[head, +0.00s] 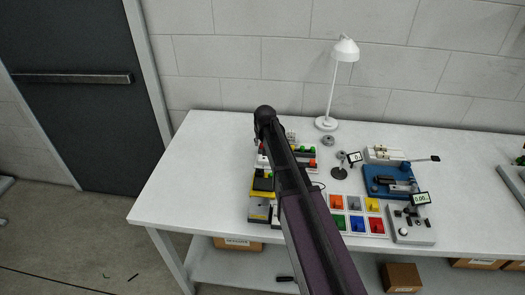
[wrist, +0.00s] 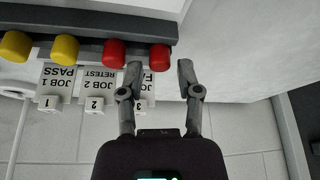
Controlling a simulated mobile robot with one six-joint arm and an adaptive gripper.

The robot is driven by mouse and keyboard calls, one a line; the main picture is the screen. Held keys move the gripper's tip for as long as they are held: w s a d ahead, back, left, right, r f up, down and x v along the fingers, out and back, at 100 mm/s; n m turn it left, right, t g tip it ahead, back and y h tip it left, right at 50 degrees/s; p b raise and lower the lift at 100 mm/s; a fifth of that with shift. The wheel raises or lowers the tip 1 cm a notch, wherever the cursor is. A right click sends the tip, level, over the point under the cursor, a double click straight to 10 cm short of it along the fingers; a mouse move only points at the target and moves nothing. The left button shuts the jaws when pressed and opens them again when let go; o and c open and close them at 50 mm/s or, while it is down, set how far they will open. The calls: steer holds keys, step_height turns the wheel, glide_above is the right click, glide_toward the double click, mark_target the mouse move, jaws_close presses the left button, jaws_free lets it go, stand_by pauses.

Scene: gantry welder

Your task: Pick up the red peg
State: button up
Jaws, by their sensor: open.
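Two red pegs show in the wrist view: one red peg (wrist: 160,57) at the right end of a dark bar, and another red peg (wrist: 115,52) to its left. My gripper (wrist: 160,69) is open, its two fingers apart. In the picture the rightmost red peg lies between the fingertips, slightly beyond them; the gap in depth is hard to tell. Nothing is held. In the head view my arm covers much of the rack area, and the fingers cannot be made out there.
Yellow pegs (wrist: 65,48) share the bar to the left. Job label blocks (wrist: 97,87) stand close beside the left finger. In the head view, a white lamp (head: 344,50), a blue fixture (head: 375,187) and coloured bins (head: 354,224) occupy the table; its left end (head: 195,185) is clear.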

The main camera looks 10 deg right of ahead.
steer(key=shift+w+f, duration=0.2)
steer(key=shift+f, duration=0.3)
steer(key=c, duration=0.5)
